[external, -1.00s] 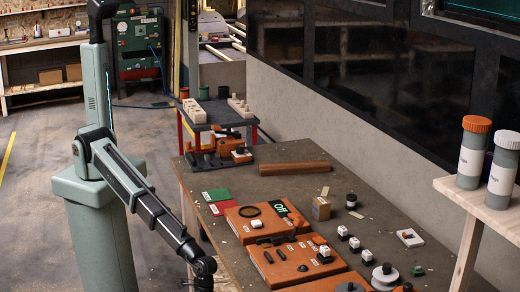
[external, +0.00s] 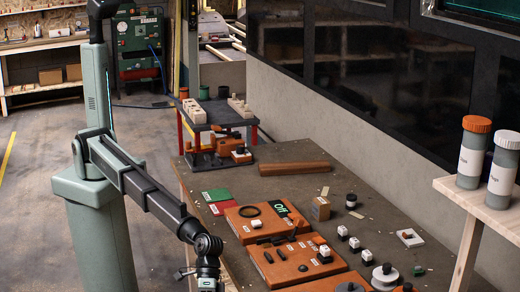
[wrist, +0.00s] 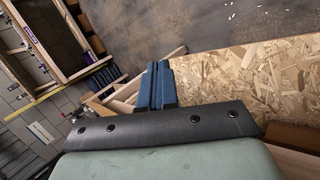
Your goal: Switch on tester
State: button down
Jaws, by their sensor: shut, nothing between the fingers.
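The tester appears to be the orange panel box (external: 240,225) on the workbench in the external view. It carries a small green display reading "Off" (external: 278,209), a black ring and small labels. In the external view my wrist is at the bottom edge, left of the bench; the fingertips are hidden there. The tester is not identifiable in the wrist view.
The workbench (external: 370,225) also holds a wooden bar (external: 295,168), a cardboard block (external: 320,208), several small white-and-black blocks and grey discs. Green and red pads lie near its left edge. A shelf with bottles (external: 474,152) stands at right. A chipboard surface (wrist: 250,80) shows in the wrist view.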

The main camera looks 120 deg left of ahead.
jog(key=w+a+r+n, duration=0.1)
jog(key=w+a+r, duration=0.1)
jog(key=a+r, duration=0.1)
jog(key=w+a+r+n+t, duration=0.1)
jog(key=w+a+r+n, duration=0.1)
jog(key=a+r, duration=0.2)
jog(key=w+a+r+n, duration=0.1)
jog(key=w+a+r, duration=0.1)
jog(key=a+r, duration=0.2)
jog(key=shift+w+a+r+n+t+h, duration=0.1)
jog(key=shift+w+a+n+t+h, duration=0.1)
jog(key=shift+a, duration=0.7)
jog(key=shift+w+a+n+t+h, duration=0.1)
jog(key=shift+a+n+t+h, duration=0.1)
jog(key=shift+a, duration=0.65)
jog(key=a+r+n+t, duration=0.1)
jog(key=a+r+n, duration=0.15)
jog(key=a, duration=0.75)
jog(key=a+r+n+t, duration=0.1)
jog(key=a+r+n, duration=0.15)
jog(key=a, duration=0.65)
notch_tip(320, 180, up, 6)
jog(key=n+t+y, duration=0.1)
jog(key=n, duration=0.3)
send_over(294, 215)
jog(key=s+a, duration=0.1)
jog(key=shift+s+a+f, duration=0.1)
jog(key=shift+s+f, duration=0.05)
jog(key=shift+s, duration=0.05)
jog(key=shift+f, duration=0.1)
